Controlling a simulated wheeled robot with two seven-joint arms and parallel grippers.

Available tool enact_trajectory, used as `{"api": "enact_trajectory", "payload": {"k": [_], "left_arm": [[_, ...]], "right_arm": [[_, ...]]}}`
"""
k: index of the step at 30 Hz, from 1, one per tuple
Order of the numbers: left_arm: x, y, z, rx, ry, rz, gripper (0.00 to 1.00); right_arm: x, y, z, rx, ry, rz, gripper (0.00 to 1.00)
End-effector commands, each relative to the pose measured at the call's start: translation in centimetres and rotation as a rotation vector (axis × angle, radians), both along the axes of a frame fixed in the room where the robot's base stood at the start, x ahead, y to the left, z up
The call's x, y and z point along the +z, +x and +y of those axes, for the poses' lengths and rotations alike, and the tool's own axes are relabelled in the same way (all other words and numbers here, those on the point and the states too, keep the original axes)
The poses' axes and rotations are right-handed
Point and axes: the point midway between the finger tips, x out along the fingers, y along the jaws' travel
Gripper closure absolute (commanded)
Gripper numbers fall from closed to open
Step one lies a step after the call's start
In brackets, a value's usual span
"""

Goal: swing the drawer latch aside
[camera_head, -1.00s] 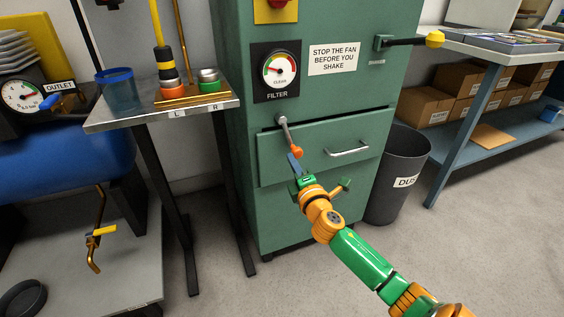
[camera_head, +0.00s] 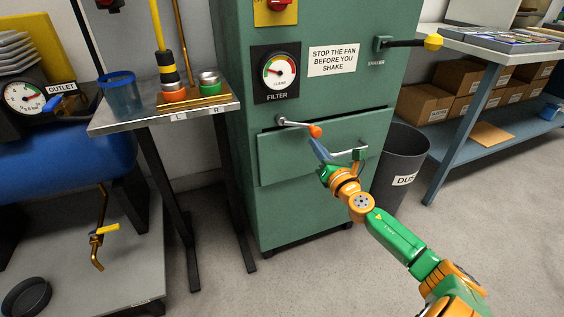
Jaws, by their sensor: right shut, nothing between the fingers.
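The drawer latch (camera_head: 297,124) is a short grey lever with an orange knob, pivoted at the top left of the drawer on the green cabinet. It now lies nearly level, its knob (camera_head: 315,131) to the right and slightly low, along the drawer's top edge. The drawer (camera_head: 290,160) looks closed, and its handle (camera_head: 340,154) is partly hidden behind my right gripper. My right gripper (camera_head: 317,147) is shut and empty, with its blue-grey fingertips just below the knob; I cannot tell whether they touch it. My left gripper is not in view.
A gauge marked FILTER (camera_head: 277,71) and a sign (camera_head: 333,60) are above the drawer. A dust bin (camera_head: 403,160) stands right of the cabinet. A small metal table (camera_head: 140,119) with a blue cup stands left. Floor in front is clear.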

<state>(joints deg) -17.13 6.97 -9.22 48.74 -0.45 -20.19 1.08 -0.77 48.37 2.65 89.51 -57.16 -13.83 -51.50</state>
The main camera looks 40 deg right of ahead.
Motion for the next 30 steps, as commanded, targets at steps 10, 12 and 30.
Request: {"api": "enact_trajectory", "payload": {"k": [10,12,30], "left_arm": [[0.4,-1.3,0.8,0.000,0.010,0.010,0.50],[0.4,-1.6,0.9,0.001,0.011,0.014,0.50],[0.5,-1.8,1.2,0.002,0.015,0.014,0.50]], "right_arm": [[2.1,-0.2,-1.1,-0.001,-0.244,0.057,1.00],[2.3,-0.3,-1.1,-0.001,-0.278,0.065,1.00],[3.1,-0.3,-1.4,-0.001,-0.381,0.090,1.00]]}}
